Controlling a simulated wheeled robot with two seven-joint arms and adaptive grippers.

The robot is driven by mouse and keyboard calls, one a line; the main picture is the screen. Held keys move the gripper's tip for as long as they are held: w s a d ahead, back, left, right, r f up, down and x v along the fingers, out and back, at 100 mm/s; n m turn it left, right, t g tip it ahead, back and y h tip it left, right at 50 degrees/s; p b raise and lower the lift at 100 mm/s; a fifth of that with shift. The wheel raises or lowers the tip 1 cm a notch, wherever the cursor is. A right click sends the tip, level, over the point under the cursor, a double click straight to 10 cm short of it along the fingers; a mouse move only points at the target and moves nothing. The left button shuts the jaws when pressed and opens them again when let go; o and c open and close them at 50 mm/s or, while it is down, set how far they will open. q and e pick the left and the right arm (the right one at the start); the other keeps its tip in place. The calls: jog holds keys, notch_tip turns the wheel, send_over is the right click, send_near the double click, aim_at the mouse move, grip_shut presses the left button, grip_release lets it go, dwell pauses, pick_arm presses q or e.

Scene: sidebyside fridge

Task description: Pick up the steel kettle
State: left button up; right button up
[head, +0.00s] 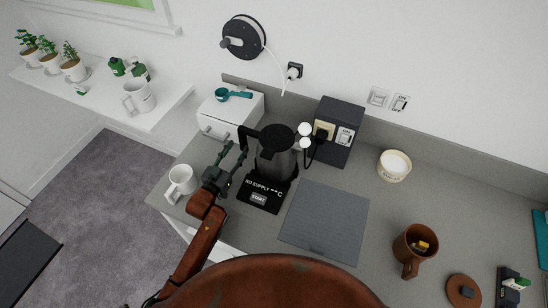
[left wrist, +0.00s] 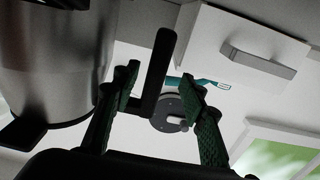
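The steel kettle (head: 277,158) stands upright on a black base (head: 262,193) with a display on the counter. Its black handle (head: 246,137) points left. My left gripper (head: 235,149) is open beside the kettle, with its fingers reaching toward the handle. In the left wrist view the kettle's steel body (left wrist: 58,60) fills the left side. The black handle (left wrist: 157,75) shows between the two open green fingers of my left gripper (left wrist: 160,74), with gaps visible on both sides. My right gripper is not in view.
A white mug (head: 181,182) stands just left of my left gripper. A white drawer box (head: 229,112) is behind it, with a teal scoop (head: 234,94) on top. A dark socket box (head: 338,131) stands right of the kettle. A grey board (head: 324,221) lies at front right.

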aim_at(241, 144)
pick_arm(q)
jog(key=x, duration=0.5)
jog(key=shift+d, duration=0.15)
jog(key=shift+s, duration=0.1)
jog(key=shift+c, duration=0.3)
grip_shut()
jog(key=shift+f, duration=0.1)
jog(key=shift+r, duration=0.3)
